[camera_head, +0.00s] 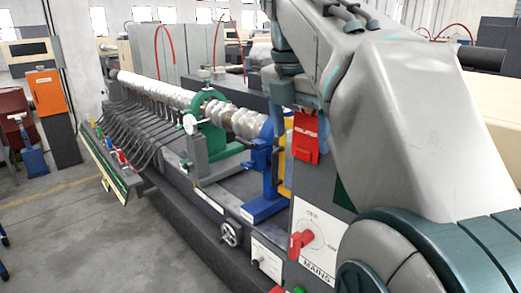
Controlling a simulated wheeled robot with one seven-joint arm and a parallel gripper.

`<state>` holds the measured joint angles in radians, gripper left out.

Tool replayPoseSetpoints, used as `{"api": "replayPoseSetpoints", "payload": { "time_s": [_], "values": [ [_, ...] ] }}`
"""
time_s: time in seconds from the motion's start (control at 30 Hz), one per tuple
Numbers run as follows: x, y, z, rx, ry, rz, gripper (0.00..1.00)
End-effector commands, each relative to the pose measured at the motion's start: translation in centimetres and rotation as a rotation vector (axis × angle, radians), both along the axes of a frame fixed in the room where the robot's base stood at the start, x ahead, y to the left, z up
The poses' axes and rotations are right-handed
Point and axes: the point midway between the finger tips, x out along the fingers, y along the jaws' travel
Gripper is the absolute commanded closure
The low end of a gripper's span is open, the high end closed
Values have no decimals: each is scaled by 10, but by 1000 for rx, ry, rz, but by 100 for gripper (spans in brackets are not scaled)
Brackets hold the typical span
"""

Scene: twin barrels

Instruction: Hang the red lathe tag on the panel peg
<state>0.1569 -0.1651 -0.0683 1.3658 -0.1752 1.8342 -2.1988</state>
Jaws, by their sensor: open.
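The red lathe tag (306,138) hangs upright in front of the upper part of the grey panel (312,186), with pale lettering near its top. My gripper (300,108) is at the tag's top edge, at the end of my arm that comes down from above. It is open; its fingers are small and partly hidden, and I cannot tell whether they touch the tag. The panel peg is not visible, so I cannot tell whether the tag is on it.
The panel's white mains plate (318,240) has a red switch handle (299,243) below the tag. A blue lathe support (266,180) stands close left of the panel. A green steady rest (212,122) is farther back. Floor (70,230) at left is clear.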

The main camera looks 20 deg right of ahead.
Motion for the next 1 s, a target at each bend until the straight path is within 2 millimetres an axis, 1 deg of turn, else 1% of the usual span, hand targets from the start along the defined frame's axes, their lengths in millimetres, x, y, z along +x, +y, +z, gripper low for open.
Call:
{"api": "replayPoseSetpoints", "payload": {
  "time_s": [0.07,0.17,0.53,0.57,0.6,0.7,1.0],
  "values": [
    [-2,5,3,0,-2,0,21],
    [-7,19,6,0,-2,4,21],
    [-32,88,12,-1,-1,5,21],
    [-31,90,9,-1,2,-3,21],
    [-22,88,0,-4,5,-30,21],
    [-7,87,-14,-10,1,-82,21],
    [33,87,-59,-26,-1,-238,21]
  ]
}}
